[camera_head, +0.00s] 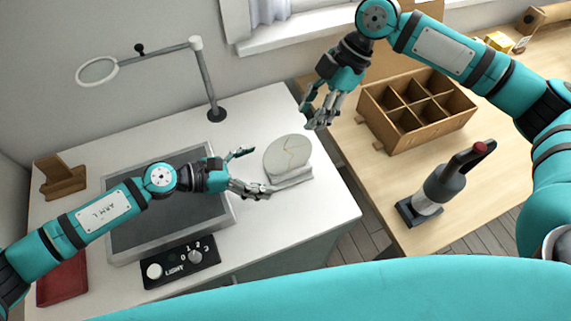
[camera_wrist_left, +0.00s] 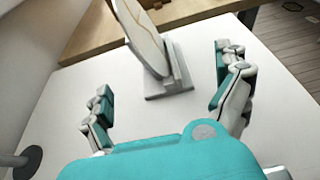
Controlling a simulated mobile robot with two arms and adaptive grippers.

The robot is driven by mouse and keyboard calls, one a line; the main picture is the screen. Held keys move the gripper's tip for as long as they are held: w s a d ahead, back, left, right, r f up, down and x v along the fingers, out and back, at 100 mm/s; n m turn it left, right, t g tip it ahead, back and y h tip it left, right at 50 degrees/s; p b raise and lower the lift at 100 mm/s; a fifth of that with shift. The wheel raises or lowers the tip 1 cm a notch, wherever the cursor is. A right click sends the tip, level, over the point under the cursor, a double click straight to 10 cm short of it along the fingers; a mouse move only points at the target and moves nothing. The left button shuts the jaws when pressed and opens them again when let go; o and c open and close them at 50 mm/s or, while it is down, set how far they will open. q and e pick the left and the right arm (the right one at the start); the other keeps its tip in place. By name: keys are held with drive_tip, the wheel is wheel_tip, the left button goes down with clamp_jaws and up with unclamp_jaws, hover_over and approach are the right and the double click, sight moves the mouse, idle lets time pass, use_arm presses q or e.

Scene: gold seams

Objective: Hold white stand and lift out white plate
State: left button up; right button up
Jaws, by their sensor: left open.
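The white plate (camera_head: 285,154) with gold seams stands tilted on edge in the white stand (camera_head: 292,182) on the white table. In the left wrist view the plate (camera_wrist_left: 138,32) leans in the stand (camera_wrist_left: 168,91). My left gripper (camera_head: 256,171) is open, just left of the stand, with its fingers spread toward it. In the left wrist view its two fingers (camera_wrist_left: 165,105) frame the stand from either side, apart from it. My right gripper (camera_head: 312,115) hangs above and right of the plate, apart from it; its fingers point down, and whether they hold anything is not clear.
A grey-framed dark panel (camera_head: 160,225) lies under my left arm. A ring on a post (camera_head: 208,85) stands behind. A divided wooden box (camera_head: 415,110) and a handheld vacuum (camera_head: 440,185) stand on the wooden table at right.

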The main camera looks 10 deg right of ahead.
sight(293, 166)
use_arm(q)
drive_tip(key=x, duration=0.8)
drive_tip(key=c, duration=1.8)
